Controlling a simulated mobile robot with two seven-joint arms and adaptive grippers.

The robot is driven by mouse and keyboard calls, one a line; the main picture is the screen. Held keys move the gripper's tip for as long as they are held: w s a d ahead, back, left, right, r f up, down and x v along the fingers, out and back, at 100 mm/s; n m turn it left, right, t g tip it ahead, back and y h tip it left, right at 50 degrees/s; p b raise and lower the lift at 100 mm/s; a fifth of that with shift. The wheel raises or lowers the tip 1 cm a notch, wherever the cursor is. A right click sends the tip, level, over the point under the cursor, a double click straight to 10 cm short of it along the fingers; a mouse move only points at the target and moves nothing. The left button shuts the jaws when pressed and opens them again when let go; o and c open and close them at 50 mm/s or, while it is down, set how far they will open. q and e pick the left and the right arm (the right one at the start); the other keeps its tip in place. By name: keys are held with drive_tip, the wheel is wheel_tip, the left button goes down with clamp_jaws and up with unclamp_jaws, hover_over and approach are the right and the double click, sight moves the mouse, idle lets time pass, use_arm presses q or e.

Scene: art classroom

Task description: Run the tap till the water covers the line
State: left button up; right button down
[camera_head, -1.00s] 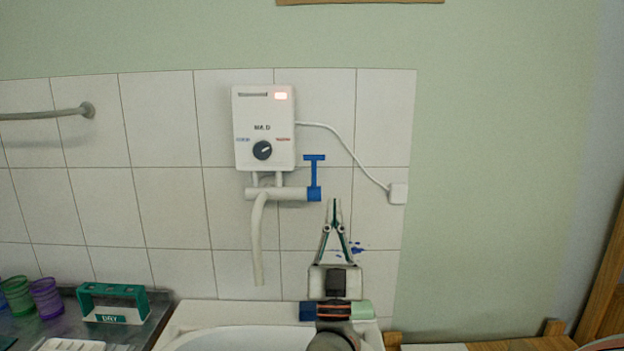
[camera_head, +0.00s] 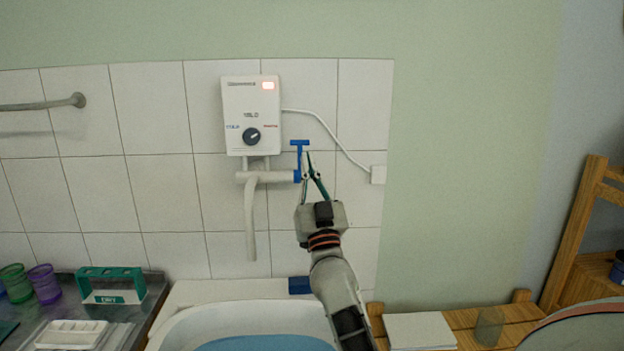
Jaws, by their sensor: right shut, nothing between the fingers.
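The tap has a blue T-shaped handle (camera_head: 299,146) at the right end of a white pipe (camera_head: 262,177). The pipe is under a white water heater (camera_head: 252,115) on the tiled wall, and its spout (camera_head: 250,228) hangs down above the sink. My right gripper (camera_head: 308,158) is shut and empty, its tips pointing up just right of the blue handle; I cannot tell whether they touch it. The white sink (camera_head: 188,322) has a blue surface inside (camera_head: 262,343), partly cut off by the frame. No water stream shows at the spout. No line is visible. My left gripper is not in view.
A metal counter (camera_head: 133,315) at left holds a green rack (camera_head: 111,285), a white tray (camera_head: 72,334) and green and purple cups (camera_head: 44,284). A blue block (camera_head: 299,285) lies on the sink's back edge. A wooden bench (camera_head: 465,324) is right of the sink.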

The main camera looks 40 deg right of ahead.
sight(301, 141)
drive_tip(key=w, duration=0.1)
drive_tip(key=w+d+b, duration=0.1)
drive_tip(key=w, duration=0.1)
drive_tip(key=w+d+r, duration=0.1)
drive_tip(key=w, duration=0.1)
drive_tip(key=shift+w+b, duration=0.1)
drive_tip(key=shift+b, duration=0.25)
drive_tip(key=w+p, duration=0.1)
drive_tip(key=p, duration=0.2)
drive_tip(key=shift+d+r, duration=0.3)
drive_tip(key=shift+r, duration=0.05)
